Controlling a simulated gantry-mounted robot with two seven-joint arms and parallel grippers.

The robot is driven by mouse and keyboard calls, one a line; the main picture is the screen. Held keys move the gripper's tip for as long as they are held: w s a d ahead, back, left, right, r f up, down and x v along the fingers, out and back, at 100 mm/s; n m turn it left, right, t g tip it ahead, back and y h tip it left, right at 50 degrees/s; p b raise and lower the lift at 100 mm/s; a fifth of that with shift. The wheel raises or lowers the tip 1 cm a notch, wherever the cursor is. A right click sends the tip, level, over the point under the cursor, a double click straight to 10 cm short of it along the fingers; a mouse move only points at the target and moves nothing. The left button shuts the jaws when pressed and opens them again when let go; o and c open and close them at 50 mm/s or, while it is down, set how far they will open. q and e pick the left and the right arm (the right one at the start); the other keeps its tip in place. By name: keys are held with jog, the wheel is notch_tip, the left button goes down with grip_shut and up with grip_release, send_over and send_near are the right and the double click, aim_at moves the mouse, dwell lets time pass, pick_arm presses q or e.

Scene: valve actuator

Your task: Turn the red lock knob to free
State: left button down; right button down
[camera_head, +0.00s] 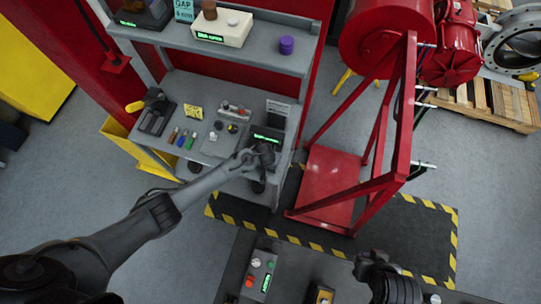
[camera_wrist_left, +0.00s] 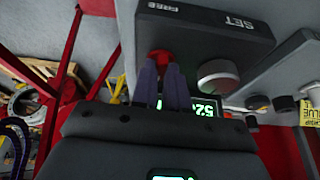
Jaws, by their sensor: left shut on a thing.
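The red lock knob (camera_wrist_left: 160,55) shows in the left wrist view under a dark panel (camera_wrist_left: 205,25) lettered FREE and SET, which appear upside down. My left gripper (camera_wrist_left: 162,78) has its two fingers close together on the knob, hiding part of it. In the head view my left gripper (camera_head: 264,154) is at the right end of the workbench, in front of the box with a green display (camera_head: 266,137). The knob is hidden there. My right gripper (camera_head: 372,262) is low at the right, apart from the bench; its fingers are too small to read.
A grey round knob (camera_wrist_left: 218,77) sits beside the red one. The bench (camera_head: 188,98) holds small bottles, a yellow note and other devices. A red steel frame (camera_head: 335,185) stands right of the bench. A control box (camera_head: 259,274) with buttons lies at the front.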

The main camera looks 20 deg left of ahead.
pick_arm(q)
jog(key=c, duration=1.1)
grip_release()
jog(key=shift+c, duration=0.2)
jog(key=v, duration=1)
jog(key=shift+s+r+p, duration=0.2)
jog(key=shift+r+p, duration=0.15)
jog(key=shift+p, duration=0.1)
